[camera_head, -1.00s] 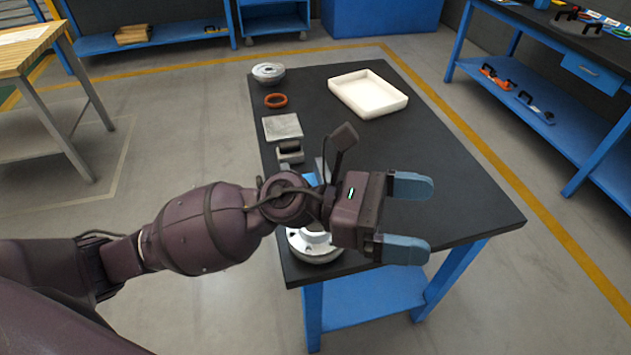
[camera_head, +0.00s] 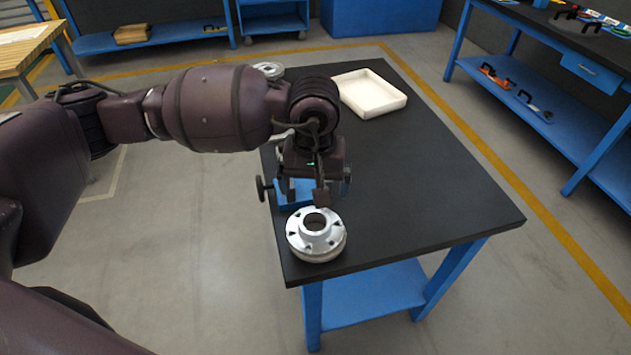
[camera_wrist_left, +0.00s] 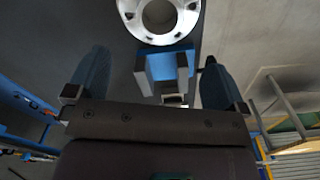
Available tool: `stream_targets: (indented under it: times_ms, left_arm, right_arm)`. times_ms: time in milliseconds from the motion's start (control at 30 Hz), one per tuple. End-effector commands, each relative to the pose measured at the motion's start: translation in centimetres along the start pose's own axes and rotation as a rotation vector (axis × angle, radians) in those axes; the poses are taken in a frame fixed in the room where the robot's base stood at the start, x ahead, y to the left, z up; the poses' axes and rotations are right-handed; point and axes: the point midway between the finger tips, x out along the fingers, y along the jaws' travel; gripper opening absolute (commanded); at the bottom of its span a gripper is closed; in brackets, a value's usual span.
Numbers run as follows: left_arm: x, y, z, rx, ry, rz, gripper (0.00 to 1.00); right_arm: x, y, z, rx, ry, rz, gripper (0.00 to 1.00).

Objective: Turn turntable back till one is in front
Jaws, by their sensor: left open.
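A silver flanged part (camera_head: 316,240) with a round central hole sits near the front left corner of the dark table. Its ring (camera_wrist_left: 160,38) shows at the top of the left wrist view. A blue fixture (camera_head: 290,196) stands just behind it, partly hidden by my gripper; it also shows in the left wrist view (camera_wrist_left: 165,66). My left gripper (camera_head: 313,190) points down over the fixture, behind the flanged part. In the left wrist view its fingers (camera_wrist_left: 156,78) are wide apart, with the fixture visible between them. I cannot tell a separate turntable apart from the fixture. My right gripper is out of view.
A dark round knob (camera_head: 262,189) stands at the left of the fixture. A white tray (camera_head: 372,95) lies at the back, and another silver part (camera_head: 269,70) at the back left. My arm hides the left side's middle. The table's right half (camera_head: 430,190) is clear.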

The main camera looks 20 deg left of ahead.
Motion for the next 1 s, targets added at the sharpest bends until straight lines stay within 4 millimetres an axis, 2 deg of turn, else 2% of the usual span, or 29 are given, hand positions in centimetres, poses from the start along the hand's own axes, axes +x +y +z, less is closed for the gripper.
stream_targets:
  times_ms: [600, 800, 1000]
  left_arm:
    - [8.9, 0.1, 0.2, -0.002, -0.009, 0.003, 0.99]
    - [10.2, 0.1, 0.2, -0.001, -0.007, 0.004, 0.99]
    - [10.5, 0.1, 0.2, -0.001, -0.006, 0.005, 0.99]
  right_arm:
    - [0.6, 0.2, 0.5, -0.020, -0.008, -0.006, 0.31]
    - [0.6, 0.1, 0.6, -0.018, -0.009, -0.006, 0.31]
    - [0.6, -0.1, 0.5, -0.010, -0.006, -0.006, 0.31]
